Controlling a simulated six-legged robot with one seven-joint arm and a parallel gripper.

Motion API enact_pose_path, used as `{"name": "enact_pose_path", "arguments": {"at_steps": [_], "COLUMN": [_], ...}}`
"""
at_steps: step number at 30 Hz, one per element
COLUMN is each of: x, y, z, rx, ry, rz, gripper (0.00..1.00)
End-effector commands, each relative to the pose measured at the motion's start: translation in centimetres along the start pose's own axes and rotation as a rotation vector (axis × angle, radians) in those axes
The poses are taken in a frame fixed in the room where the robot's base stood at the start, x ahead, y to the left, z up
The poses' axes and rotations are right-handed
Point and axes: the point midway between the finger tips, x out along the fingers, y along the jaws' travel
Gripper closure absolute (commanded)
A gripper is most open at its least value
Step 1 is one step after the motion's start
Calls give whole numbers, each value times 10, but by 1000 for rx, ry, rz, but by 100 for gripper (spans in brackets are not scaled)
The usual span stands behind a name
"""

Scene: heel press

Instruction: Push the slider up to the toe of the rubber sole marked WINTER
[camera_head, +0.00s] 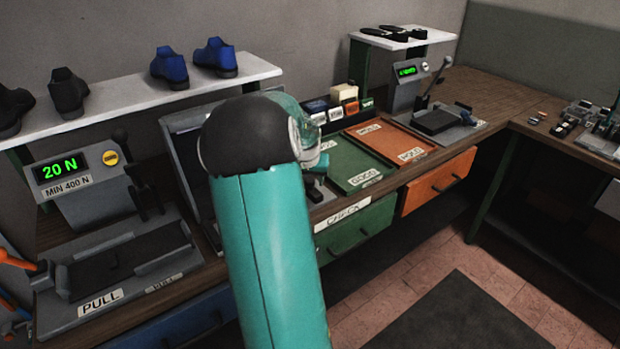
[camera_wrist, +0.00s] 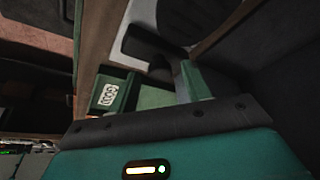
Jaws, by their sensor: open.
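My gripper (camera_wrist: 172,62) shows at close range in the wrist view, with its dark bar across the lower part. Its jaws are open and I see nothing between them. In the head view my teal forearm and black joint cover most of it and the middle of the bench. A grey measuring plate (camera_head: 322,197) with a small dark block (camera_head: 315,187) on it shows just right of the forearm, behind the CHECK label. I cannot tell whether that block is the slider. A dark rounded shape on a pale surface shows in the wrist view (camera_wrist: 190,18). No WINTER marking is readable.
A green tray (camera_head: 350,163) marked GOOD and an orange tray (camera_head: 392,143) lie right of the plate. A press (camera_head: 115,250) reading 20 N stands at left, another device (camera_head: 435,120) at back right. Shoes stand on a white shelf (camera_head: 130,97). Both trays look empty.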

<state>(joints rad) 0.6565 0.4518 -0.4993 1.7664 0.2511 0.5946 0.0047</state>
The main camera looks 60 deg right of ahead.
Motion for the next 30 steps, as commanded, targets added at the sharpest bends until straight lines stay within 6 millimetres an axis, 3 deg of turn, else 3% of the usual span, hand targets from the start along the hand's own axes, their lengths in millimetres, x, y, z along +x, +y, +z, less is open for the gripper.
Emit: {"name": "enact_pose_path", "arguments": {"at_steps": [5,8,21,30], "x": [-9,-24,-117,-138], "y": [-1,-1,0,0], "z": [0,-1,0,0], "rx": [-1,-1,0,1], "ry": [1,3,3,0], "rz": [-1,-2,-3,0], "gripper": [52,52,52,52]}}
